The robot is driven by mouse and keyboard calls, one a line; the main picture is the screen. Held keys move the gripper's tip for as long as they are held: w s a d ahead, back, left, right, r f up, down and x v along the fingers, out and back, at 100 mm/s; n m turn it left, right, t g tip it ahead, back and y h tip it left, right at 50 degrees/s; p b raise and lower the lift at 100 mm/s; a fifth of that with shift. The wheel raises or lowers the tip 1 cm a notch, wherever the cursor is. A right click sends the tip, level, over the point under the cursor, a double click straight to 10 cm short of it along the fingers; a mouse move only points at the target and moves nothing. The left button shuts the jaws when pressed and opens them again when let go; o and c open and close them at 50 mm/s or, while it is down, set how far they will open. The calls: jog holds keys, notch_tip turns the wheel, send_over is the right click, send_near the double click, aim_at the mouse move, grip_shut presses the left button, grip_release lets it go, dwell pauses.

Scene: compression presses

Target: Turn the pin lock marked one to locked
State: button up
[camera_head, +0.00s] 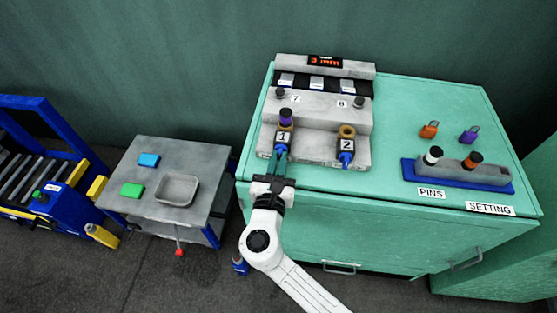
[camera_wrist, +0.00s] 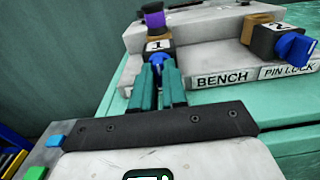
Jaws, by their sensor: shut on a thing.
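Pin lock one (camera_head: 283,138) is a dark block marked 1 at the front left of the grey press bench. A purple and black pin (camera_head: 286,116) stands in its brass collar. In the wrist view the lock (camera_wrist: 157,45) has its blue knob (camera_wrist: 161,54) facing me, partly hidden by the fingers. My gripper (camera_head: 281,158) reaches it from the front, and its teal fingers (camera_wrist: 160,72) are shut on the blue knob. The knob's exact turn is hard to see behind the fingers.
Pin lock two (camera_head: 346,144), with a blue knob and an empty-looking brass collar, stands to the right. A pin rack (camera_head: 463,172) and orange and purple padlock-shaped pieces (camera_head: 429,129) are farther right. A grey side table (camera_head: 150,205) with a tray stands left.

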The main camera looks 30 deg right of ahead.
grip_shut()
jog(key=shift+f+m+b, duration=0.1)
jog(key=shift+m+b, duration=0.2)
jog(key=m+b, duration=0.2)
jog(key=shift+f+m, duration=0.1)
jog(key=shift+m, duration=0.3)
jog(key=m+b, duration=0.4)
jog(key=m, duration=0.1)
jog(key=shift+s+d+f, duration=0.1)
jog(key=m+b, duration=0.5)
jog(key=shift+m, duration=0.4)
jog(key=shift+m+b, duration=1.6)
jog(key=shift+m, duration=0.2)
jog(key=o, duration=0.6)
grip_release()
